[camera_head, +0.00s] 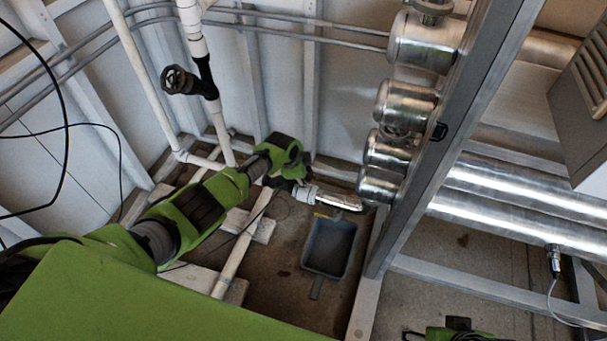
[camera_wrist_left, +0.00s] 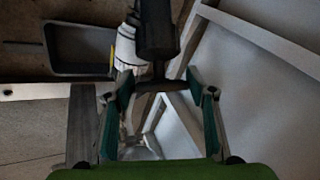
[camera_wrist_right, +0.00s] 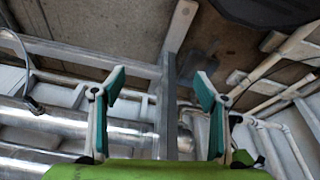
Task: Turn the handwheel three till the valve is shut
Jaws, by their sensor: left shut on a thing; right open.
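My left gripper (camera_wrist_left: 159,84) is shut around a dark handwheel (camera_wrist_left: 158,88), seen nearly edge-on between its two fingers in the left wrist view. A black valve body (camera_wrist_left: 157,35) stands just beyond the wheel, beside a white pipe. In the head view my left gripper (camera_head: 292,180) is low beside the pipe joint, and my arm hides the wheel it holds. Another black valve with a round handwheel (camera_head: 177,80) sits on the white upright pipe at upper left, apart from the gripper. My right gripper (camera_wrist_right: 160,90) is open and empty.
A grey dustpan-like tray (camera_head: 330,247) lies on the floor right of the left gripper. Shiny metal cylinders (camera_head: 395,105) line a slanted grey post (camera_head: 450,130). Large metal pipes (camera_head: 520,205) run on the right. White pipes (camera_head: 245,240) cross the floor near my left arm.

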